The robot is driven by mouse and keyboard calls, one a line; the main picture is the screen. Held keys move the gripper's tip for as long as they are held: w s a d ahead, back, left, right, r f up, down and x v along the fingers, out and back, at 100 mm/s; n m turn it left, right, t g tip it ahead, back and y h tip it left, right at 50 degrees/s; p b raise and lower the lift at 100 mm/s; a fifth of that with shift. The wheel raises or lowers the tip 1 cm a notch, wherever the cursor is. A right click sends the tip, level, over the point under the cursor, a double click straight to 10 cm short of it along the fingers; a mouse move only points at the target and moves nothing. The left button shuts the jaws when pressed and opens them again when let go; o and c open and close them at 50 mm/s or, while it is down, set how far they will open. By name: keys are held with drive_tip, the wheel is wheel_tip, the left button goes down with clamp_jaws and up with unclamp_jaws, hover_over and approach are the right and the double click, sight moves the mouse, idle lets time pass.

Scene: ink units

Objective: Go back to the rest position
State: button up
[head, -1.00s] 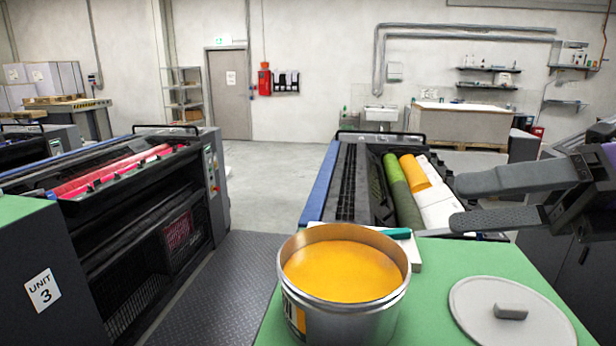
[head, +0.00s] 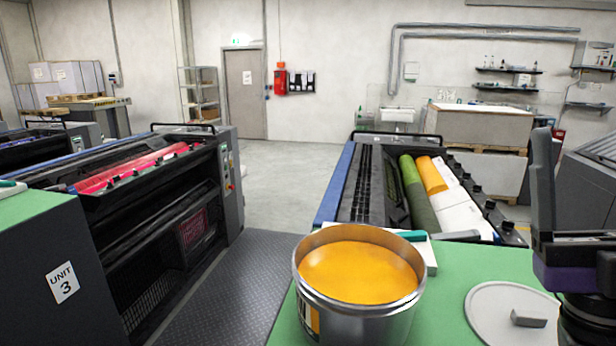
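My gripper (head: 543,150) is at the right edge in the head view, above the right end of the green top. Its dark finger part points up, and I see it side-on, so the gap between the fingers is hidden. No object shows in it. An open ink can (head: 358,325) with orange-yellow ink stands on the green top (head: 455,270), left of my gripper and apart from it. A grey round lid (head: 490,305) with a handle lies flat on the green top, partly behind my arm.
A teal-handled tool (head: 412,236) lies behind the can. A press with green and orange rollers (head: 420,195) stands beyond. The Unit 3 press (head: 150,200) is at left. A dark floor strip (head: 235,285) between them is clear. A pallet load (head: 480,125) stands at the back right.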

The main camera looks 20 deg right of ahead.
drive_tip(key=a+f+m+g+h, duration=0.3)
drive_tip(key=f+m+g+h, duration=0.4)
drive_tip(key=f, duration=0.7)
drive_tip(key=a+f+m+g+h, duration=0.2)
drive_tip(key=f+m+g+h, duration=0.3)
drive_tip(key=f+m, duration=0.65)
drive_tip(key=s+a+f+n+g+y, duration=0.2)
drive_tip(key=s+a+f+n+y, duration=0.2)
drive_tip(key=s+f, duration=0.4)
drive_tip(key=s+a+f+n+g+y, duration=0.3)
drive_tip(key=s+a+f+n+y, duration=0.1)
drive_tip(key=s+f, duration=0.5)
drive_tip(key=shift+a+f+g+y, duration=0.3)
drive_tip(key=shift+a+f+y, duration=0.55)
drive_tip(key=shift+a, duration=0.4)
